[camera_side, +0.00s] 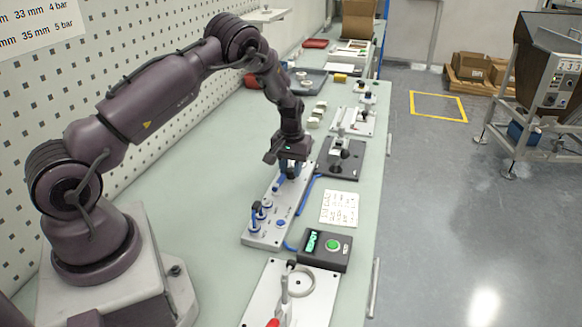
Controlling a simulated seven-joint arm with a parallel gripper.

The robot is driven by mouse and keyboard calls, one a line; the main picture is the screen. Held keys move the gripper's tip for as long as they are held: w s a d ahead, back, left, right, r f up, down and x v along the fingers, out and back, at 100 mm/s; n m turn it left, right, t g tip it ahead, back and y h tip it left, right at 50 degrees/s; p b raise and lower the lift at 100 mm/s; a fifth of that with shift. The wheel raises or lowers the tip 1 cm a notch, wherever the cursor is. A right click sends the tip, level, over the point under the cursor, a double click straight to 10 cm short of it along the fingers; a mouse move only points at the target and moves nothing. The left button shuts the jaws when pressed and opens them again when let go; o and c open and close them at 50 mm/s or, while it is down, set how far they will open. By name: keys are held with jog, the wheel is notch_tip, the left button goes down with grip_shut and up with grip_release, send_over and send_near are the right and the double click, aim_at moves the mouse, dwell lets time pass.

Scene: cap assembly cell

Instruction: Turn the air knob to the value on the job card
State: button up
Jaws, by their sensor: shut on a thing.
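My gripper (290,170) points down over the far end of a light grey pneumatic plate (259,238). It is shut on what looks like the air knob, which the fingers and wrist mostly hide; its setting cannot be read. The plate also carries dark and blue fittings (256,217) and blue tubing (308,190). A white card (339,208) with small markings lies right of the plate, too small to read. A partly cut-off wall card (35,22) at the upper left shows "33 mm 4 bar" and "35 mm 5 bar".
A black box (319,250) with a green display and green button stands near the plate's near right end. A white fixture (290,296) is in front. A dark fixture (341,160) is close right of my gripper. The bench left of the plate is clear.

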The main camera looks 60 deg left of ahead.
aim_at(291, 170)
jog(key=o, duration=0.9)
jog(key=shift+o, duration=0.2)
notch_tip(291, 170, up, 13)
